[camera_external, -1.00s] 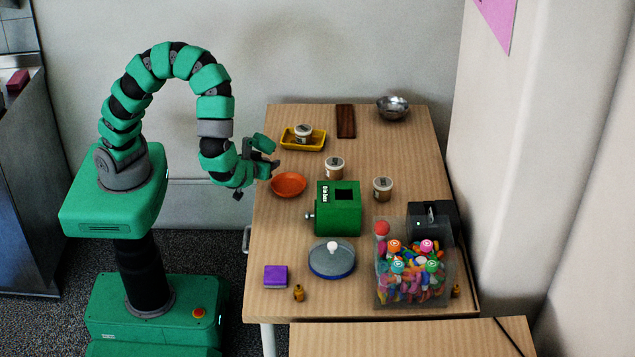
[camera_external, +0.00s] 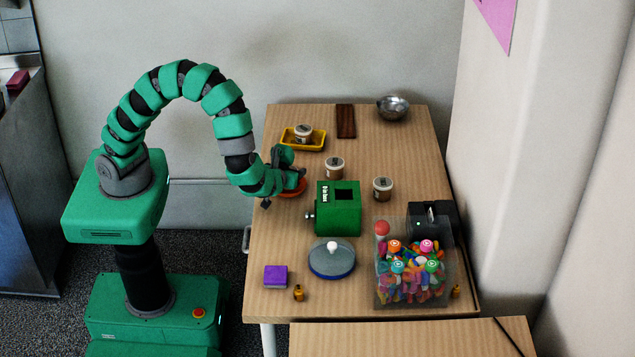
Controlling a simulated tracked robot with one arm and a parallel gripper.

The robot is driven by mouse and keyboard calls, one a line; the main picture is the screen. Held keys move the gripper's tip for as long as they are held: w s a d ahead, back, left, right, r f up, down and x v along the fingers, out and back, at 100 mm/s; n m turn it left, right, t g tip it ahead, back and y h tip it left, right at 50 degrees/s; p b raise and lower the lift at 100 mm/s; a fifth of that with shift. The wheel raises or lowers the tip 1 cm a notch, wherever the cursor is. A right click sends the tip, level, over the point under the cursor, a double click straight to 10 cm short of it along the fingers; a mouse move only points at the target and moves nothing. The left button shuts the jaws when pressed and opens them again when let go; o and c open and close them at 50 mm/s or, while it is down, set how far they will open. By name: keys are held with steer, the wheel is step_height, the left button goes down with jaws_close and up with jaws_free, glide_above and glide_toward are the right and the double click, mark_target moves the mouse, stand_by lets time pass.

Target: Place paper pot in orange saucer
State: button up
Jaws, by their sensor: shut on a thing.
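The orange saucer (camera_external: 291,193) is on the left side of the table, mostly covered by my gripper. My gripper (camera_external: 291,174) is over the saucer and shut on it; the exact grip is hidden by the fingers. Small pots with pale lids and dark labels stand upright: one (camera_external: 303,132) in the yellow tray (camera_external: 313,146), one (camera_external: 335,168) right of the saucer, and one (camera_external: 382,189) further right. I cannot tell which is the paper pot.
A green box (camera_external: 337,222) stands right of and nearer than the saucer. A lidded round dish (camera_external: 331,262), a purple block (camera_external: 276,275) and a clear bin (camera_external: 412,289) of colourful pieces are at the front. A metal bowl (camera_external: 393,108) is at the back right.

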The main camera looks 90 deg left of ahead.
steer(key=shift+f, duration=0.25)
steer(key=o, duration=1)
steer(key=shift+o, duration=0.2)
steer(key=shift+d+r, duration=0.15)
steer(key=p+v, duration=0.2)
steer(key=v, duration=0.9)
steer(key=shift+s+d, duration=0.2)
steer(key=shift+d, duration=0.1)
